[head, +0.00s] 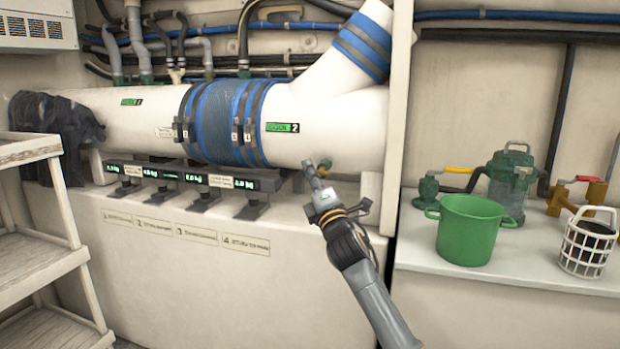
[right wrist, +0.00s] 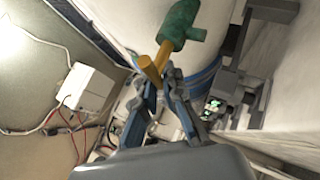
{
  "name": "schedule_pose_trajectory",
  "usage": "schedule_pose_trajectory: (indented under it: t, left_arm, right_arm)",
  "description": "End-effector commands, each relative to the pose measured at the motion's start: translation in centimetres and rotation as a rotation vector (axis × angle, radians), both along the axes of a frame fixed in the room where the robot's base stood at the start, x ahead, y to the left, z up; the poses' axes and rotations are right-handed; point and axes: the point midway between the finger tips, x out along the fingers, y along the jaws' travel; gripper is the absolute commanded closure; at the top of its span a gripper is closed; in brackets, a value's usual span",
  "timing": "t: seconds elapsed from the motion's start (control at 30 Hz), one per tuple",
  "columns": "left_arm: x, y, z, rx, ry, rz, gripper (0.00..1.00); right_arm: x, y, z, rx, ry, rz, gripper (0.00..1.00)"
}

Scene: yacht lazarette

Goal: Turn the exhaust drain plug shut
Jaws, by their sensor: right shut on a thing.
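The exhaust drain plug (head: 326,165) sits low on the right part of the large white exhaust pipe (head: 330,120) in the head view, partly hidden by my gripper. In the right wrist view it shows a green body (right wrist: 181,22) and a brass T-shaped handle (right wrist: 150,68). My right gripper (head: 315,177) reaches up to it from below. In the right wrist view its fingertips (right wrist: 158,80) are closed on the brass handle. My left gripper is not in view.
Weight readouts (head: 185,177) stand under the pipe at left. A green bucket (head: 468,230), a white basket (head: 587,243) and a green strainer (head: 510,180) stand on the right-hand shelf. A shelf rack (head: 35,240) stands at far left. A divider post (head: 396,120) is close right of the plug.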

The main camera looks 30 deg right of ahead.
Motion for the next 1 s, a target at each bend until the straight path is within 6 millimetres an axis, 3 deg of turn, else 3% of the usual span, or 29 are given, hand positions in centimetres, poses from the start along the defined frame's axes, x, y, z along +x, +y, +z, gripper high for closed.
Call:
schedule_pose_trajectory:
  t: [0.57, 0.6, 0.7, 1.0]
  left_arm:
    - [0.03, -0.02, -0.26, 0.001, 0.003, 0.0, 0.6]
    - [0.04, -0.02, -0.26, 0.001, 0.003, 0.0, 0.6]
    - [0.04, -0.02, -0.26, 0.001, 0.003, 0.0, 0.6]
    - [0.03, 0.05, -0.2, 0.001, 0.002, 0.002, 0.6]
  right_arm:
    - [0.02, -0.05, -0.03, 0.009, -0.008, 0.0, 1.0]
    - [0.02, -0.05, -0.03, 0.009, -0.008, 0.0, 0.83]
    - [0.02, -0.04, -0.02, 0.008, -0.008, -0.001, 0.67]
    - [-0.09, 0.0, -0.09, 0.008, -0.008, 0.0, 0.67]
